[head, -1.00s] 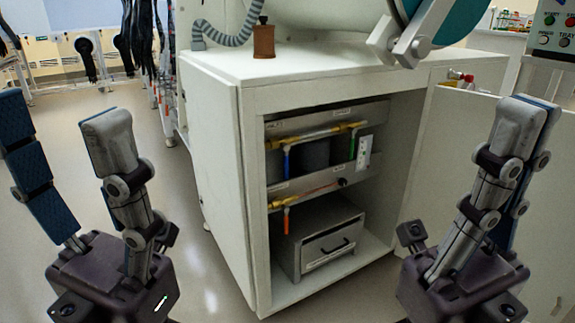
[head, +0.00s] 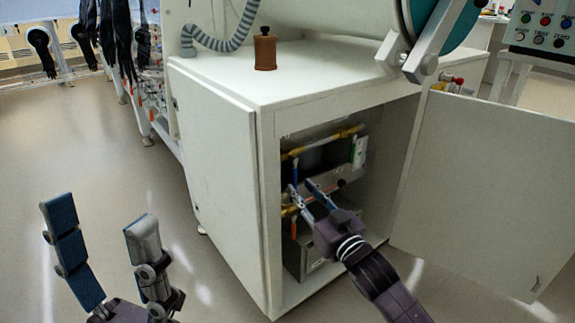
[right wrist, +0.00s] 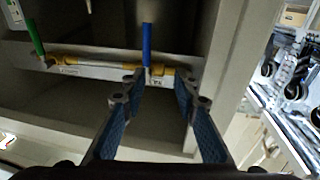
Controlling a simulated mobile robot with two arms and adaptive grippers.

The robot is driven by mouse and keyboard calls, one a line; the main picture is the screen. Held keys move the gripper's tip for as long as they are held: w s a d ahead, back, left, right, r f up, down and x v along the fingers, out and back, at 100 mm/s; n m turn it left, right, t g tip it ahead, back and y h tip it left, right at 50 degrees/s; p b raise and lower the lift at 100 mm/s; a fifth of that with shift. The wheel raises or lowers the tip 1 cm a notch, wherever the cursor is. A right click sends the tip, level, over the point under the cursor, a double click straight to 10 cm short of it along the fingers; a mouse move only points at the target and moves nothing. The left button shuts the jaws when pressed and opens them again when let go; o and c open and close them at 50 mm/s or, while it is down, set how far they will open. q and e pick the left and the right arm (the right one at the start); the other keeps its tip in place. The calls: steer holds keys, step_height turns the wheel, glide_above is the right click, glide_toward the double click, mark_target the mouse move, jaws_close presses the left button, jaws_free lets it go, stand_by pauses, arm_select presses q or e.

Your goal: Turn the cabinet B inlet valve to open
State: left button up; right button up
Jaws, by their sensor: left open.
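The open cabinet (head: 222,170) holds an upper yellow-ended pipe (head: 340,134) with a blue lever (head: 295,171) hanging down. The blue lever also shows in the right wrist view (right wrist: 147,45), and a green lever (right wrist: 37,38) is at its left. A lower pipe has an orange lever (head: 294,228). The labels are too small to read, so I cannot tell which lever is the inlet valve. My right gripper (head: 301,186) is inside the cabinet, open, its fingertips close to the blue lever. Contact is not visible. My left gripper (head: 98,212) is open and empty, outside at the lower left.
The cabinet door (head: 482,190) stands open at the right. A grey box (head: 299,262) sits on the cabinet floor, partly behind my right arm. A brown bottle (head: 265,50) stands on the cabinet top. The floor at left is clear.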

mark_target(296, 180)
steer(key=shift+m+g+h, duration=0.3)
steer(key=shift+h, duration=0.3)
steer(key=w+f+b, duration=0.1)
steer(key=w, duration=0.1)
steer(key=w+a+b, duration=0.1)
steer(key=w, duration=0.2)
steer(key=w+f+b, duration=0.1)
steer(key=w, duration=0.2)
steer(key=shift+a+f, duration=0.15)
steer(key=shift+f, duration=0.15)
steer(key=shift+w+a+r, duration=0.1)
steer(key=shift+w+a, duration=0.2)
steer(key=shift+w, duration=0.25)
steer(key=shift+c, duration=0.2)
jaws_close()
